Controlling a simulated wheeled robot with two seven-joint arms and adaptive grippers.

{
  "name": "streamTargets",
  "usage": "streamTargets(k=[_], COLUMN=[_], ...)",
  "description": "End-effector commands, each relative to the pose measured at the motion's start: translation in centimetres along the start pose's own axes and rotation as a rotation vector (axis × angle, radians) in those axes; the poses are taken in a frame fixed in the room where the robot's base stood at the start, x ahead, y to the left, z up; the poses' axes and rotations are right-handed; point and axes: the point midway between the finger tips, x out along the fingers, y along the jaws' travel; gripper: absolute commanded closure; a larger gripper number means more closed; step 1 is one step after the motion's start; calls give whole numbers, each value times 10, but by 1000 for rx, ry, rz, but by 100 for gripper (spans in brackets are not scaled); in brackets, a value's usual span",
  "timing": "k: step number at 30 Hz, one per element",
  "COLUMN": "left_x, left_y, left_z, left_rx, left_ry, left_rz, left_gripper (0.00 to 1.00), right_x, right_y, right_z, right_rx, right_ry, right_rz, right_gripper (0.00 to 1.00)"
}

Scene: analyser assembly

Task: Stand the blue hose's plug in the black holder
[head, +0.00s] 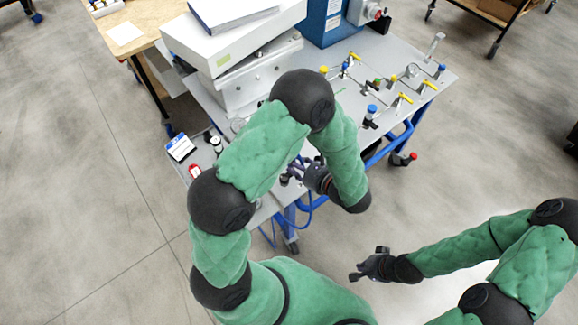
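A blue hose (308,212) hangs in a loop at the near edge of the grey bench (262,213), below my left gripper. My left gripper (297,172) is over that near edge, partly covered by my own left arm. A small dark piece (285,180) is right by its fingertips; I cannot tell whether it is the hose's plug or the black holder, or whether the fingers grip it. My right gripper (367,264) is open and empty, above the floor to the right of the bench and well apart from the hose.
White and grey boxed units (232,50) and a blue machine (325,25) stand at the back. Several valves with yellow handles (403,98) are on the bench's right part. A labelled device (180,147) lies at the left edge. The floor around the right gripper is clear.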

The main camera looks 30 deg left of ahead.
Motion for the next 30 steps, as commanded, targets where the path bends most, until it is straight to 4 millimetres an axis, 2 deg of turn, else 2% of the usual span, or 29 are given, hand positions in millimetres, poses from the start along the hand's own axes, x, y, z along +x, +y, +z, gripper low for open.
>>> streamTargets(k=[14, 30], left_x=[-20, -27], left_y=[-44, -92], left_z=[6, -20], left_rx=[1, 2], left_ry=[0, 0], left_rz=[-1, -1], left_gripper=[95, 95], right_x=[-5, 15], right_y=[-2, 5], right_z=[0, -1], right_rx=[0, 0], right_ry=[0, 0], right_rz=[0, 0], right_gripper=[100, 100])
